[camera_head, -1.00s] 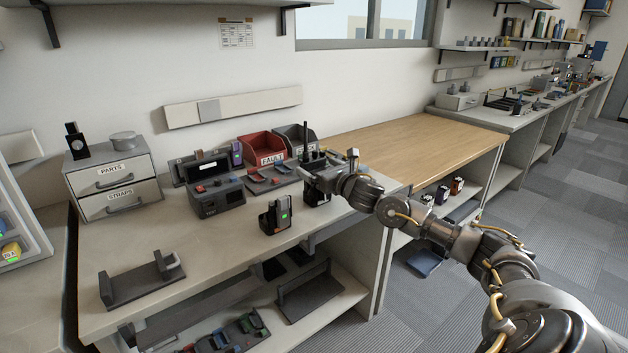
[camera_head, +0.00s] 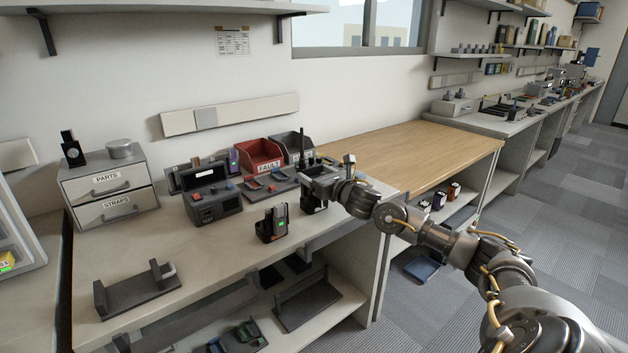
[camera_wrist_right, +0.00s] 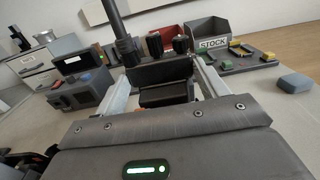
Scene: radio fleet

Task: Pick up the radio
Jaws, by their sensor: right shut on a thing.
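A dark radio with a tall antenna (camera_head: 301,146) stands upright at the right part of the grey bench. My right gripper (camera_head: 314,184) is shut on it from the right. In the right wrist view the radio (camera_wrist_right: 162,75) sits between the two pale fingers (camera_wrist_right: 166,88), with its antenna and knobs on top. A dark block (camera_head: 314,206) shows below the gripper; I cannot tell whether the radio rests in it. Another radio (camera_head: 277,219) stands in a dark cradle to the front left of the gripper. My left gripper is out of view.
A grey tester box (camera_head: 214,203), a red FAULT bin (camera_head: 260,155) and a grey STOCK bin (camera_wrist_right: 211,35) stand behind. Drawers (camera_head: 113,185) and an empty dark holder (camera_head: 135,291) are at the left. The wooden bench top (camera_head: 400,148) to the right is clear.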

